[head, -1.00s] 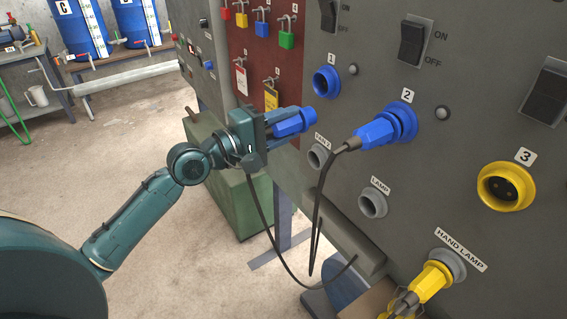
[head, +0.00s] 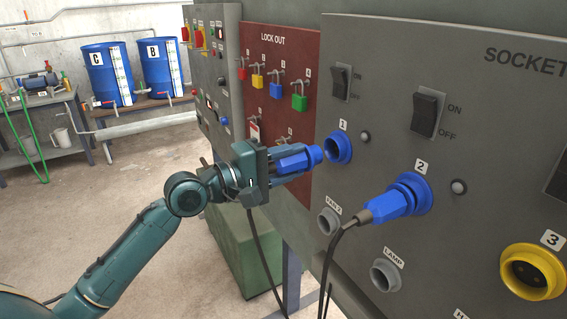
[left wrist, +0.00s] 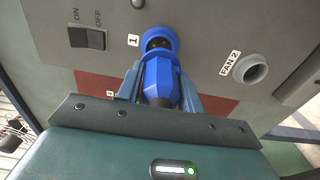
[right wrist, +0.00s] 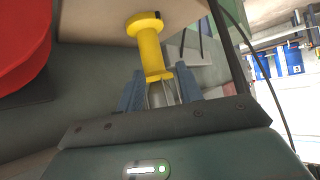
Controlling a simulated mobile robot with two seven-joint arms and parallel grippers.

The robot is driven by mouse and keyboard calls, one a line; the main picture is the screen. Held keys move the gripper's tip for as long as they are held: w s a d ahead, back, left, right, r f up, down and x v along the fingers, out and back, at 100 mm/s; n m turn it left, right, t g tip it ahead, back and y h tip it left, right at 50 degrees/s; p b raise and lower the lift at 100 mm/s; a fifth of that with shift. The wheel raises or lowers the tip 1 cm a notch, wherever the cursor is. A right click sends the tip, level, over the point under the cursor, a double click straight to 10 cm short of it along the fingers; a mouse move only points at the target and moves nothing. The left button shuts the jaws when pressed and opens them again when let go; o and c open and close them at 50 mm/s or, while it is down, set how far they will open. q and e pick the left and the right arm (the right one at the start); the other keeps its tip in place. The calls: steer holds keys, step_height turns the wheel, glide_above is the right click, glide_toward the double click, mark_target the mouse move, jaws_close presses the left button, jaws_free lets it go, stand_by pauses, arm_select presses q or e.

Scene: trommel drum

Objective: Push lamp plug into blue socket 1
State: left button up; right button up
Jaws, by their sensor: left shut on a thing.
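The blue lamp plug (head: 297,161) is held in my left gripper (head: 290,162), whose fingers are closed on its sides. Its front end points at blue socket 1 (head: 338,147), a round blue collar on the grey panel. In the head view the plug's end is just short of the collar and roughly in line with it. In the left wrist view the plug (left wrist: 160,80) overlaps the lower edge of socket 1 (left wrist: 158,42), so contact is unclear. A dark cable hangs below the gripper. My right gripper (right wrist: 160,88) is around a yellow-and-grey lamp-like object (right wrist: 150,48); its grip is unclear.
Another blue plug (head: 393,202) sits in socket 2, right of socket 1. Grey sockets FAN 2 (head: 328,221) and LAMP (head: 386,275) are below. Switches (head: 428,114) and the red lockout board (head: 282,88) with padlocks are nearby. Open floor lies left.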

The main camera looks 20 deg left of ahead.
mark_target(309, 156)
arm_select(q)
steer(key=shift+x, duration=2.05)
steer(key=shift+w+d, duration=0.1)
arm_select(e)
steer(key=shift+w+d+r, duration=0.15)
steer(key=shift+w, duration=0.15)
steer(key=shift+s, duration=0.3)
arm_select(q)
steer(key=shift+p, duration=0.4)
arm_select(e)
steer(key=shift+r, duration=0.25)
steer(key=shift+w+r, duration=0.15)
steer(key=shift+w, duration=0.2)
arm_select(q)
steer(key=shift+r+p, duration=0.1)
steer(key=shift+p, duration=0.2)
arm_select(e)
steer(key=shift+r, duration=0.25)
steer(key=shift+s+f, duration=0.15)
steer(key=shift+s, duration=0.2)
